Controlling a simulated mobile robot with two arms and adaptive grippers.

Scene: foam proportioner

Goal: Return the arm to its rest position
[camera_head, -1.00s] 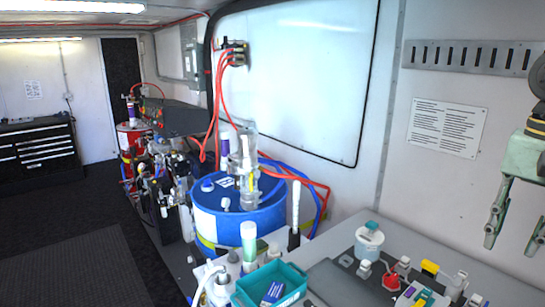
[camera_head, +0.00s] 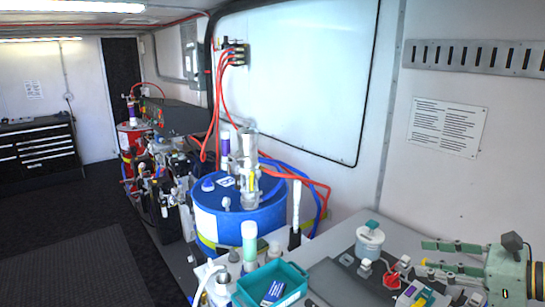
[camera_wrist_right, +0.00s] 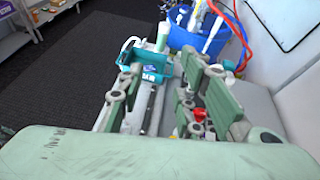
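My right gripper (camera_head: 428,254) is at the right of the head view, low over the grey bench, with its fingers pointing left. It is open, its two green-grey fingers apart with nothing between them. In the right wrist view the gripper (camera_wrist_right: 160,72) also shows spread and empty, pointing out over the bench. My left gripper is in neither view.
A white jar with a teal lid (camera_head: 369,241) and several small bottles stand near the fingers. A teal bin (camera_head: 295,294) is at the bench front. The blue drum (camera_head: 240,222), with red hoses (camera_head: 222,100), stands beyond. The wall is behind.

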